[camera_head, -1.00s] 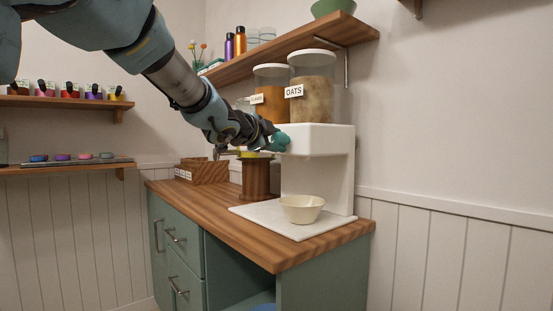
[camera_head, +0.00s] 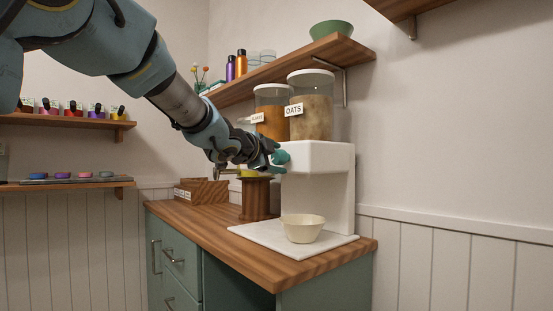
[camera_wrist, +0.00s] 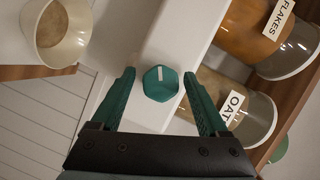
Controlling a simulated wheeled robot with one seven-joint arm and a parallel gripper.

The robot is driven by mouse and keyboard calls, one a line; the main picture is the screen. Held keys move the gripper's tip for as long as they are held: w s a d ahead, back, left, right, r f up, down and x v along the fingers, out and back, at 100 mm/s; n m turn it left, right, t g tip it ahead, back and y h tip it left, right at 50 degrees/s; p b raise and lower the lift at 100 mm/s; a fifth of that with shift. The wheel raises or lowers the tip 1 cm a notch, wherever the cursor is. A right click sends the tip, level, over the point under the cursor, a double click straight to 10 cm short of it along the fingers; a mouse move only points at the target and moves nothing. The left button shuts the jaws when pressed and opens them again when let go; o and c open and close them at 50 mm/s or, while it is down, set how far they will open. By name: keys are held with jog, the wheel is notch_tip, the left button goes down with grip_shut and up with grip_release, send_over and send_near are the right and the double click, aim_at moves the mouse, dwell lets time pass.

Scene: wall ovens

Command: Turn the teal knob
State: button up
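The teal knob (camera_head: 281,157) sits on the front face of the white dispenser (camera_head: 318,155). In the wrist view the knob (camera_wrist: 160,84) is six-sided with a pale mark line near its top edge. My gripper (camera_wrist: 162,78) is open, with one teal finger on each side of the knob. A visible gap separates the knob from both fingers. In the head view my gripper (camera_head: 268,158) is at the knob's left, close to the dispenser front, and partly overlaps it in the picture.
A cream bowl (camera_head: 302,228) stands on the dispenser's white base (camera_head: 262,233). Jars of flakes (camera_head: 271,113) and oats (camera_head: 311,106) sit on top of the dispenser. A wooden stand (camera_head: 256,198) and wooden box (camera_head: 202,191) are on the counter (camera_head: 222,230). A shelf (camera_head: 290,65) hangs above.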

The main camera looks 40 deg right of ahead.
jog(key=v, duration=1)
jog(key=shift+s+a, duration=0.15)
jog(key=shift+a, duration=0.25)
